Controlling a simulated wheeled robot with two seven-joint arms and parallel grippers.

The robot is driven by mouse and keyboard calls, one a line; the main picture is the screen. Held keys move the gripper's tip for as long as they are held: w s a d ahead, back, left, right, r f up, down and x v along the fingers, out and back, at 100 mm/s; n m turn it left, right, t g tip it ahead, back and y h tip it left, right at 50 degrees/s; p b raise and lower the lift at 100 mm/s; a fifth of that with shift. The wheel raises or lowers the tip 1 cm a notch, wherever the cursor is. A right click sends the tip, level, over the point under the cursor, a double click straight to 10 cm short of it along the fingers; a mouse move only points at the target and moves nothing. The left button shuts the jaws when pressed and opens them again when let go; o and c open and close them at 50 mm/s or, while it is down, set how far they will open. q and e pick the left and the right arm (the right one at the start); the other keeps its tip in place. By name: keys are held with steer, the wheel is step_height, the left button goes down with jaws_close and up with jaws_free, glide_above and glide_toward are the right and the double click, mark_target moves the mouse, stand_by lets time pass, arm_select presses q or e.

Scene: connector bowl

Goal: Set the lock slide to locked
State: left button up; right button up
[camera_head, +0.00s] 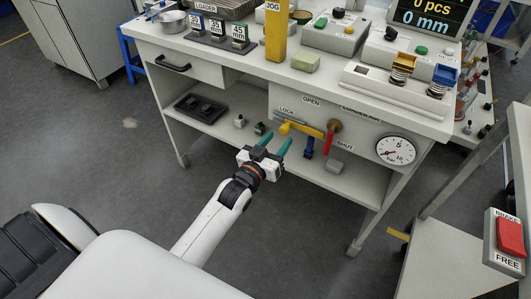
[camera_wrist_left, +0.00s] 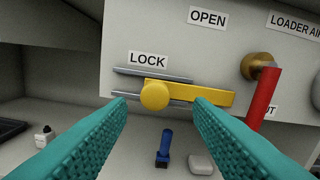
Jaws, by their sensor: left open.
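The lock slide is a yellow bar (camera_wrist_left: 205,94) with a round yellow knob (camera_wrist_left: 154,95) at its left end, set on grey rails below the LOCK label (camera_wrist_left: 148,60). The slide also shows in the head view (camera_head: 303,129). The bar's right end stops just left of the red valve lever (camera_wrist_left: 264,98), which hangs down from a brass hub towards SHUT. My left gripper (camera_head: 275,142) is open and empty in front of the panel. In the left wrist view its teal fingers (camera_wrist_left: 160,108) lie either side of the knob, slightly below it, apparently not touching. My right gripper is out of view.
On the lower shelf are a blue part (camera_wrist_left: 164,148), a pale block (camera_wrist_left: 201,164), small connectors and a black tray (camera_head: 200,108). A pressure gauge (camera_head: 396,150) is right of the lever. The tabletop edge (camera_head: 290,95) overhangs the panel.

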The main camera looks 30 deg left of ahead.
arm_select(q)
steer(key=s, duration=0.7)
steer(key=shift+s+a+p, duration=0.15)
steer(key=shift+a+p, duration=0.05)
steer(key=shift+p, duration=0.25)
